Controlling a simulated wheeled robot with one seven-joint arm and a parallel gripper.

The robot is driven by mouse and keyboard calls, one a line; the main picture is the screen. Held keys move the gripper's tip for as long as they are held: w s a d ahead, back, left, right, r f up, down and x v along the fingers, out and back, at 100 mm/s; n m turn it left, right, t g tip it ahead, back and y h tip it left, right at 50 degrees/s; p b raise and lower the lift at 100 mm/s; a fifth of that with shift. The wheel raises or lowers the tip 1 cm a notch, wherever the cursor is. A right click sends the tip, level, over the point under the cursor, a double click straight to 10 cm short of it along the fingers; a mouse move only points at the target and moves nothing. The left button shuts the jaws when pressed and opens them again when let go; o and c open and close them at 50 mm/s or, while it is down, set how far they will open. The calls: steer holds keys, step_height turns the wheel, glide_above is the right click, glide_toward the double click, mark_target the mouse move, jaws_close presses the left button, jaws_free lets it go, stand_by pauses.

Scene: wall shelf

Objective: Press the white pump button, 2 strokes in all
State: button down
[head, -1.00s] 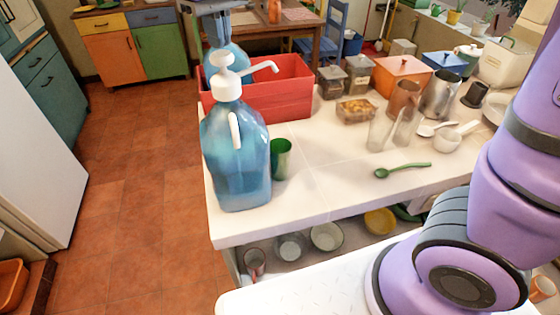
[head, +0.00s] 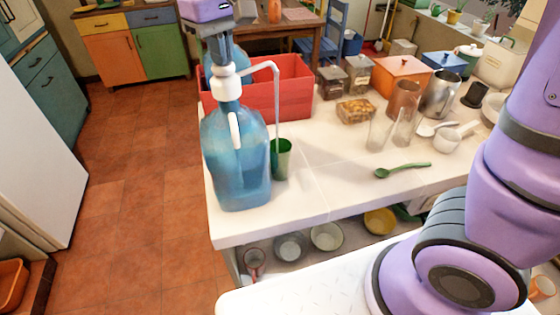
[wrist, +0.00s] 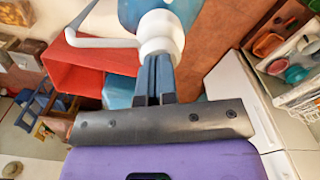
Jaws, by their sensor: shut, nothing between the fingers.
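The blue water jug (head: 237,165) stands upright at the counter's left end, with a white pump button (head: 227,84) on top. My gripper (head: 222,62) is shut and empty, pointing down with its fingertips against the top of the pump, which sits low. In the wrist view, the closed fingers (wrist: 154,68) meet the white pump (wrist: 160,35). The white spout (head: 262,66) reaches right, and a thin stream falls from its tip into the green cup (head: 282,160) beside the jug. The cup's inside is mostly hidden.
A red crate (head: 285,92) stands behind the jug. A container of yellowish food (head: 355,110), clear glasses (head: 379,133) and a green spoon (head: 402,170) lie to the right. The counter front between cup and spoon is clear. Bowls (head: 326,237) sit on the shelf below.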

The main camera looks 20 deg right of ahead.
stand_by(0.3)
steer(key=shift+r, duration=2.05)
steer(key=shift+r, duration=3)
steer(key=s+d+f+m+t, duration=0.2)
steer(key=s+d+f, duration=0.1)
steer(key=s+d, duration=0.6)
steer(key=s+d+f+m+t, duration=0.3)
steer(key=s+d, duration=0.6)
steer(key=d, duration=0.6)
steer(key=shift+s+d+f+m, duration=0.15)
steer(key=shift+s+d+m, duration=0.1)
steer(key=shift+d+m, duration=0.05)
